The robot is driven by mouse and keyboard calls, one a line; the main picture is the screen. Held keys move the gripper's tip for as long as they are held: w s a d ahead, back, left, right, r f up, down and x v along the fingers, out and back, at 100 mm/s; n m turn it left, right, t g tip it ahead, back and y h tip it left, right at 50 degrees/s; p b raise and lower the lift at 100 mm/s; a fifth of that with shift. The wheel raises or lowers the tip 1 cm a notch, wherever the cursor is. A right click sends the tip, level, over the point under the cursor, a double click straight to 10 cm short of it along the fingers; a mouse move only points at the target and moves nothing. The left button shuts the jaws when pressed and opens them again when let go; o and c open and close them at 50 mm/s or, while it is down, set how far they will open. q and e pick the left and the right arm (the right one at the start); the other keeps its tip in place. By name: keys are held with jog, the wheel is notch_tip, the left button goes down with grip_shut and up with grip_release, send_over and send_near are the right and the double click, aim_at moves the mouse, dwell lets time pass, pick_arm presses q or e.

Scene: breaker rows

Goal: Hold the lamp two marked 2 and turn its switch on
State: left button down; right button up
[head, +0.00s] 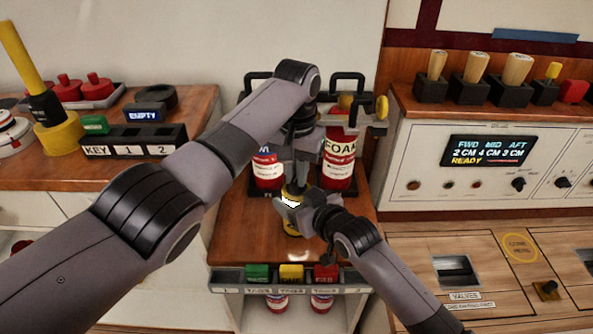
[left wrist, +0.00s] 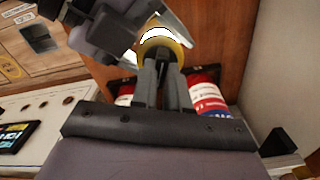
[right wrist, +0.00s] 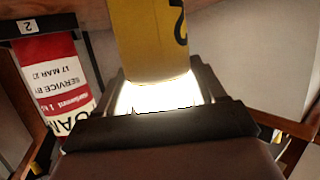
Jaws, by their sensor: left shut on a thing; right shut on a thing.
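Lamp two (head: 291,228) is a yellow cylinder with a bright white glowing band. It is about upright over the wooden counter between my two grippers. Its dark "2" shows on the yellow body in the right wrist view (right wrist: 150,40). My right gripper (head: 291,208) is shut on the lamp, with a finger on each side of the glowing band (right wrist: 158,96). My left gripper (head: 299,174) reaches down from above and is shut at the lamp's top. In the left wrist view, its fingers (left wrist: 165,85) meet the yellow rim (left wrist: 162,42). The switch itself is hidden by the fingers.
Red extinguishers (head: 338,165) stand in a rack just behind the lamp. A strip with green, yellow and red blocks (head: 291,273) runs along the counter's front. A KEY 1 2 holder (head: 130,147) is at left, and a console with a display (head: 487,150) at right.

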pick_arm(q)
jog(key=shift+r, duration=0.1)
pick_arm(e)
jog(key=shift+f, duration=0.1)
dwell(0.3)
pick_arm(q)
jog(key=c, duration=1.1)
grip_release()
notch_tip(320, 180, up, 8)
jog(key=shift+f, duration=0.25)
pick_arm(e)
jog(key=o, duration=1.5)
